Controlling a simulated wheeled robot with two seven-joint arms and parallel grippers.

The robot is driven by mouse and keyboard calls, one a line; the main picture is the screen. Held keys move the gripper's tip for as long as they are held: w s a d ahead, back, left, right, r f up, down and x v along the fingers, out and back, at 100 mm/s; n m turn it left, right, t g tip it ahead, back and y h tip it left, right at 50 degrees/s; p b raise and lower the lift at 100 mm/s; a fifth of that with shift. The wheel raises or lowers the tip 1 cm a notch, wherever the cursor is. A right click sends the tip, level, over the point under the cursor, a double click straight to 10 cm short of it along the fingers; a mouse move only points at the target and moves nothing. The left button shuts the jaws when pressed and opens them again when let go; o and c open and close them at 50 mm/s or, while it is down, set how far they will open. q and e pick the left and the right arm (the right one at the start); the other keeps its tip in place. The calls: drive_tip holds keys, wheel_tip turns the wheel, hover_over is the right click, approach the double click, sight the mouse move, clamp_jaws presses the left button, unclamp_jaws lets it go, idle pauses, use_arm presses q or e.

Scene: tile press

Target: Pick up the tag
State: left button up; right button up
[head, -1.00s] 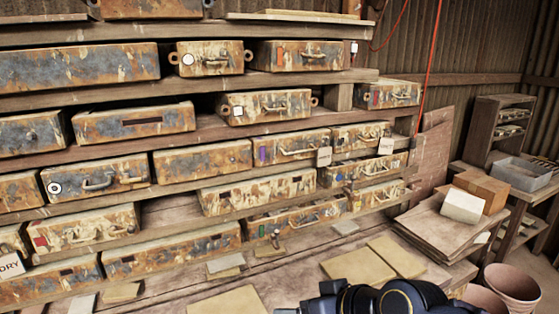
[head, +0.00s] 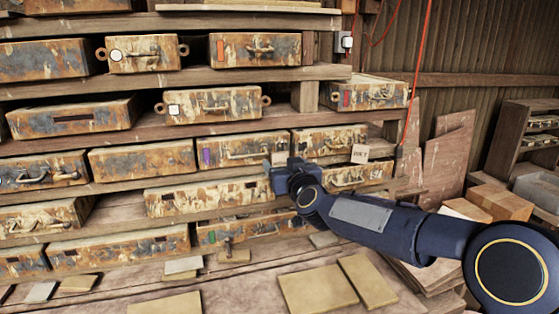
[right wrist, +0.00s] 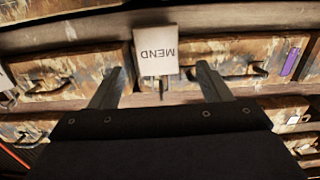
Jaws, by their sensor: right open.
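A pale paper tag (right wrist: 156,52) reading MEND, upside down in the right wrist view, hangs in front of a rusty drawer's front. My right gripper (right wrist: 160,78) is open, with one finger on each side of the tag's lower part in that picture. My left gripper is not in view.
Rusty, paint-worn drawers with handles fill the wooden shelves (head: 120,188) around the gripper. A drawer with a purple label (head: 207,156) is just left of it. Flat tiles (head: 318,289) lie on the bench below. A red cord (head: 418,85) hangs at the right.

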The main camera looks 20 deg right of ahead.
sight(280, 157)
drive_tip(key=shift+w+d, duration=0.1)
drive_tip(key=shift+w, duration=1.05)
drive_tip(key=shift+s, duration=0.1)
drive_tip(key=c, duration=1.1)
drive_tip(key=shift+o, duration=0.2)
